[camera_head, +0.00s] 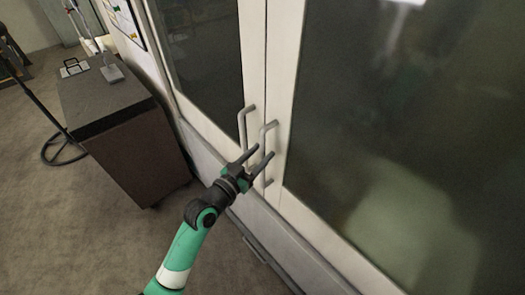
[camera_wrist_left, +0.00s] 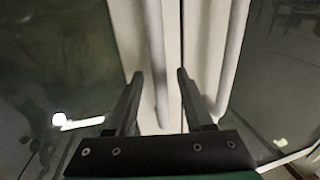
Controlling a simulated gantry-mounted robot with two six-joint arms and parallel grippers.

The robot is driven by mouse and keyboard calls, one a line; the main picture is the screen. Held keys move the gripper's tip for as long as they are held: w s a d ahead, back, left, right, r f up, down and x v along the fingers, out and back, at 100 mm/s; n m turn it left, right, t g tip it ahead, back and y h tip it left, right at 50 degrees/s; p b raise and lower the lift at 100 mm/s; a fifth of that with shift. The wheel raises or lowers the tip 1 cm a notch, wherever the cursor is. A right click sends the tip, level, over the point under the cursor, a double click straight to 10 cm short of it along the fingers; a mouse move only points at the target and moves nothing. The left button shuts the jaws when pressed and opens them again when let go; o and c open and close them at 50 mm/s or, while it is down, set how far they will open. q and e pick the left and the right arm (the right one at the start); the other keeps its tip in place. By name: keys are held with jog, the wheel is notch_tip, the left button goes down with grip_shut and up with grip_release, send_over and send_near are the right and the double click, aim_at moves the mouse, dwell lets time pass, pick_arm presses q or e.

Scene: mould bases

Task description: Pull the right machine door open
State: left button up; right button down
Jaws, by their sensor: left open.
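The right machine door (camera_head: 290,75) is a pale frame with a large dark window, and it stands closed against the left door (camera_head: 252,50). Its grey bar handle (camera_head: 264,140) is upright near the seam. The left door's similar handle (camera_head: 243,125) is beside it. My left gripper (camera_head: 262,153) is open at the lower part of the right door's handle. In the left wrist view, one handle bar (camera_wrist_left: 156,60) lies between the directions of my open fingers (camera_wrist_left: 159,75); the other bar (camera_wrist_left: 233,55) is outside them. Contact cannot be told. My right gripper is out of view.
A dark cabinet (camera_head: 135,140) stands left of the machine with small items on top. The floor in front of the machine looks clear.

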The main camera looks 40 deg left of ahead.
pick_arm(q)
jog(key=shift+w, duration=0.6)
grip_shut()
dwell(1.0)
